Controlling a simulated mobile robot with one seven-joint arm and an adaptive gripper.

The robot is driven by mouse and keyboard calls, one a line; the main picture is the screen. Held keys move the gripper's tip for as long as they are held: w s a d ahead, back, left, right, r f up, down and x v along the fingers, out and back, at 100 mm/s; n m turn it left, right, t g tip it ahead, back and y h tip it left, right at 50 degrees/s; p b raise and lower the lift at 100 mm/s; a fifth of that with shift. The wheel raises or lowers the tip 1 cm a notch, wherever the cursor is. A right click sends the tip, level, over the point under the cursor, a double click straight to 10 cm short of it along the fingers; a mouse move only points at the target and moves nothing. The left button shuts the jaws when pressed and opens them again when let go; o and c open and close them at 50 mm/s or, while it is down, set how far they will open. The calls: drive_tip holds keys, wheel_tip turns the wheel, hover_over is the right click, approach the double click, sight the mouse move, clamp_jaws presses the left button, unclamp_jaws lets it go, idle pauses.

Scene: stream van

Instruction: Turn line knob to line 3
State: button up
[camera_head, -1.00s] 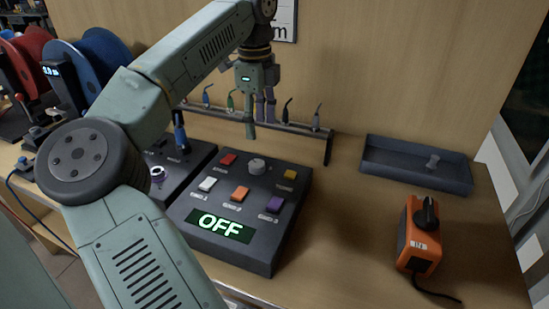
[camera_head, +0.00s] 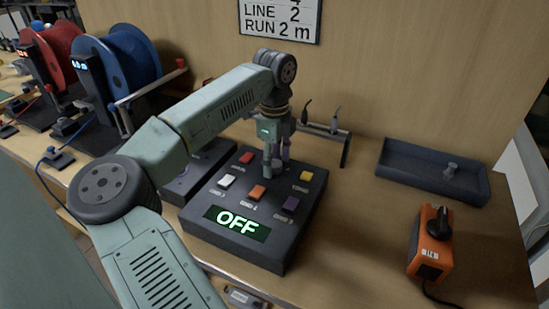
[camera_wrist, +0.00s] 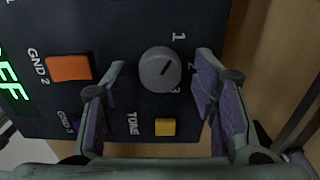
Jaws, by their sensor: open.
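The line knob (camera_wrist: 160,69) is a round grey dial on the dark panel (camera_head: 236,255). In the wrist view its dark pointer mark slants to the upper right. Gaps show between both fingers and the knob. In the head view the fingers largely hide the knob. The panel display (camera_head: 237,222) reads OFF.
Coloured buttons surround the knob, including an orange one (camera_head: 257,192) and a yellow one (camera_head: 305,176). A dark tray (camera_head: 432,187) and an orange box (camera_head: 430,245) with a black knob stand to the right.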

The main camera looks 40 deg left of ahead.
drive_tip(key=shift+c, duration=0.5)
drive_tip(key=c, duration=1.1)
